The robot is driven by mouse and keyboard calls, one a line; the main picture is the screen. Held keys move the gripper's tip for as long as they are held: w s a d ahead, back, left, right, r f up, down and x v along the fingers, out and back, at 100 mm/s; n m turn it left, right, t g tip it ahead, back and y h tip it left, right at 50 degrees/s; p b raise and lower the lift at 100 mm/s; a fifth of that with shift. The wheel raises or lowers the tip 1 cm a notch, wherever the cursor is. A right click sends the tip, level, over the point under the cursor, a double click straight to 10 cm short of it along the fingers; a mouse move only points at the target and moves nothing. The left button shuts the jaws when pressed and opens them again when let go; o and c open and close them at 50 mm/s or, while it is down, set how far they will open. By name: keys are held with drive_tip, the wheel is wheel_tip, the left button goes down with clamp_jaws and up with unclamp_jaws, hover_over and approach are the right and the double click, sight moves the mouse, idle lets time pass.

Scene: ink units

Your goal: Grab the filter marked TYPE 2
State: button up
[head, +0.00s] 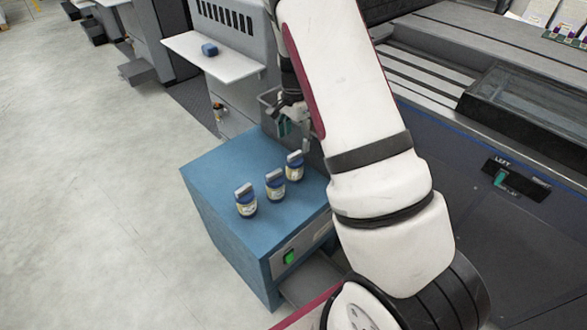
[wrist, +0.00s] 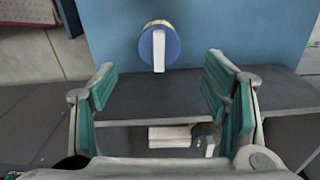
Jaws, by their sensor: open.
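Three small filters with blue tops, pale labels and grey-white tabs stand upright in a diagonal row on a blue cabinet (head: 215,175): a left one (head: 246,203), a middle one (head: 275,187) and a right one (head: 294,169). Their markings are too small to read, so I cannot tell which is TYPE 2. My gripper (head: 290,126) hangs beyond the right filter, partly hidden by my arm. In the wrist view my gripper (wrist: 160,88) is open and empty. One filter (wrist: 174,47) shows from above on the blue top, beyond and between the fingertips, apart from them.
A small blue object (head: 209,49) lies on a white shelf (head: 240,68) of the grey machine behind. A similar small item (head: 218,112) sits below that shelf. The dark machine panel (head: 500,225) stands right of my arm. Floor (head: 90,200) on the left is clear.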

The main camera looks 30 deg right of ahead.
sight(295, 159)
wheel_tip(295, 159, down, 12)
drive_tip(key=shift+r+b, duration=0.25)
drive_tip(key=shift+b, duration=0.55)
drive_tip(key=shift+a, duration=0.1)
drive_tip(key=shift+c, duration=0.3)
drive_tip(key=c, duration=1.2)
